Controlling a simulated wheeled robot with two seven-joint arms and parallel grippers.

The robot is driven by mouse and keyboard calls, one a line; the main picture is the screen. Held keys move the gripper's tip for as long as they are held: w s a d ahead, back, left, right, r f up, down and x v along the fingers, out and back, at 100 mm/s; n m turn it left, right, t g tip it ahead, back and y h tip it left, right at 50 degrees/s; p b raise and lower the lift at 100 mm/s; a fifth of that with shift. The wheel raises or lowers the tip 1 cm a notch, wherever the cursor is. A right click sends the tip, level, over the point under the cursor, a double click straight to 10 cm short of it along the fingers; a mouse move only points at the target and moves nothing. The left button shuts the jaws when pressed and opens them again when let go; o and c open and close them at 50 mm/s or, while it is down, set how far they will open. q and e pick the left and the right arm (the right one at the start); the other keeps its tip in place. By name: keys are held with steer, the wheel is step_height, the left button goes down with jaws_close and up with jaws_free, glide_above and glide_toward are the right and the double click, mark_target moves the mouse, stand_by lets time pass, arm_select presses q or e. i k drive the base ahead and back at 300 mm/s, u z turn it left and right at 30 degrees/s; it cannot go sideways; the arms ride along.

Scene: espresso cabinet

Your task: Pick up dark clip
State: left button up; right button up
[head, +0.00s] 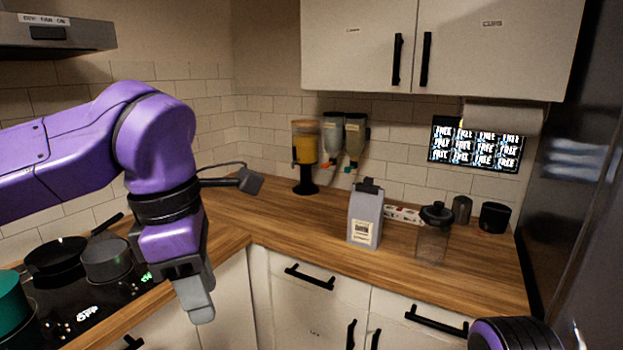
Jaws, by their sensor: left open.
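The dark clip (369,185) sits on the folded top of a grey bag (364,220) with a pale label. The bag stands upright on the wooden counter, near the corner. My left gripper (196,298) points down at the counter's front edge, well to the left of the bag and apart from it. It is open, and nothing shows between its fingers; one finger largely hides the other. Only a purple and black part of my right arm shows at the bottom right; its gripper is out of the picture.
A lidded clear jar (433,240) stands right of the bag, with a small white box (402,214) behind. Dark cups (494,217) and dispensers (306,150) stand farther back. Pans (56,258) sit on the stove at left. The wooden counter (290,232) left of the bag is clear.

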mark_target(367, 187)
steer(key=u, duration=0.4)
steer(key=i, duration=1.1)
steer(key=z, duration=0.4)
steer(key=i, duration=0.85)
steer(key=z, duration=1.15)
steer(key=i, duration=0.4)
steer(key=z, duration=0.4)
